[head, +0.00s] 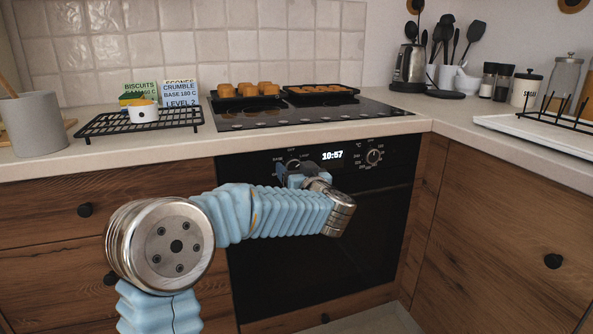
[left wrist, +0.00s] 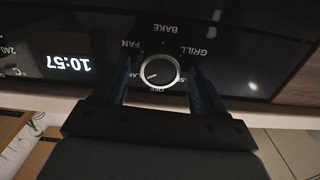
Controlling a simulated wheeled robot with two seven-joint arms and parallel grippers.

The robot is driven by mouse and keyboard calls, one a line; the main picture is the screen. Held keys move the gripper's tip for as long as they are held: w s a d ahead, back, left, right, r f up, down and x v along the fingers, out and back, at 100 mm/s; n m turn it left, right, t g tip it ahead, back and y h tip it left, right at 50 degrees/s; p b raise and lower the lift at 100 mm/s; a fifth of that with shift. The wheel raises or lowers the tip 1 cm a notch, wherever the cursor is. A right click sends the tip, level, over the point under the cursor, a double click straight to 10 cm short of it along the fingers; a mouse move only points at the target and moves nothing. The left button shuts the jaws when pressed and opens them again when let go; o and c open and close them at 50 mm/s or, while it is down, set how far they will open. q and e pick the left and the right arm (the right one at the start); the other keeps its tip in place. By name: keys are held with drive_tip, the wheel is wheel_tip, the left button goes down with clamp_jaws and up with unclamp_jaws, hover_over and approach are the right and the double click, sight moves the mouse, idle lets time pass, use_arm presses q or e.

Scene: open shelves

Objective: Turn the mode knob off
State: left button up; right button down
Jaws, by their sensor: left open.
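The mode knob (head: 294,163) is on the left of the black oven panel, partly hidden by my left gripper (head: 296,170) in the head view. In the left wrist view, which is upside down, the round dark knob (left wrist: 160,71) has a silver rim. Its short white pointer mark lies left of centre, tilted slightly down, toward the partly hidden lamp label. The OFF label (left wrist: 157,90) sits just below the knob there. My left gripper (left wrist: 159,76) is open, one finger on each side of the knob, with visible gaps. My right gripper is not in view.
A clock display (head: 332,155) and a second knob (head: 374,157) are to the right on the panel. Above, the hob (head: 310,115) carries trays of baked goods. A black rack (head: 100,124) with a white bowl stands on the counter at the left.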

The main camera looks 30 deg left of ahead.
use_arm(q)
drive_tip(key=c, duration=1.1)
drive_tip(key=shift+o, duration=0.2)
drive_tip(key=n+b, duration=0.1)
drive_tip(key=n, duration=0.2)
drive_tip(key=shift+f+n, duration=0.1)
drive_tip(key=shift+n, duration=0.2)
drive_tip(key=n+b, duration=0.2)
drive_tip(key=n, duration=0.1)
drive_tip(key=shift+f+n, duration=0.1)
drive_tip(key=shift+n, duration=0.2)
drive_tip(key=shift+s+n+b, duration=0.1)
drive_tip(key=shift+n+b, duration=1.25)
drive_tip(key=shift+n, duration=0.95)
drive_tip(key=o, duration=1.1)
drive_tip(key=shift+c, duration=0.2)
